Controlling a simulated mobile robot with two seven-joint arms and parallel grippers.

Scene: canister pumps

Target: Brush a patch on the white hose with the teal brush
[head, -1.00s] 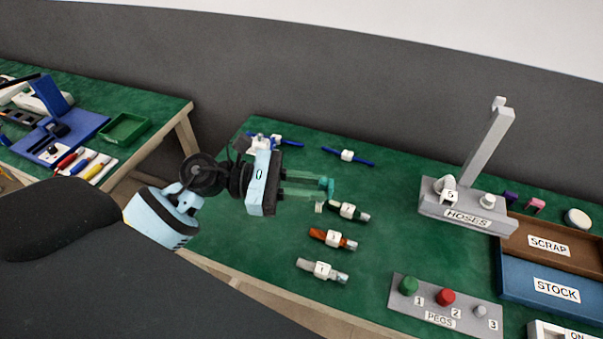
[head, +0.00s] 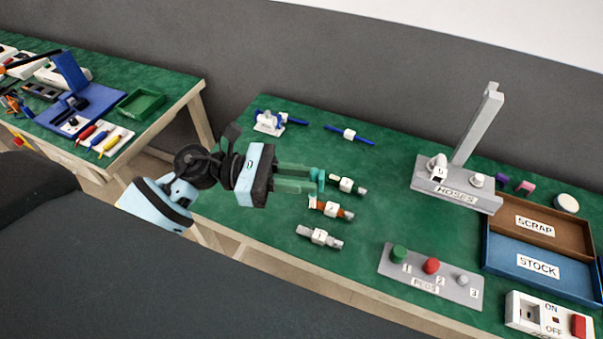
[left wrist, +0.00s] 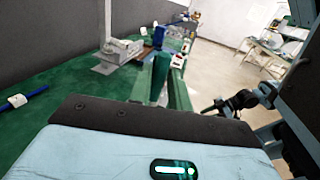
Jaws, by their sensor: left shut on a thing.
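My left gripper (head: 316,183) is over the table with its green fingers shut on a small teal thing (head: 320,177), which looks like the brush and hangs upright. Its lower end is beside the orange tube (head: 321,204) labelled 2; I cannot tell whether they touch. A pale grey-white tube (head: 332,242) in a block labelled 1 lies nearer the front edge, apart from the gripper. I cannot tell whether it is the white hose.
A third tube (head: 360,190) lies just right of the fingertips. Blue rods (head: 358,138) lie behind. The HOSES stand (head: 455,193) with its tall post is at the back right.

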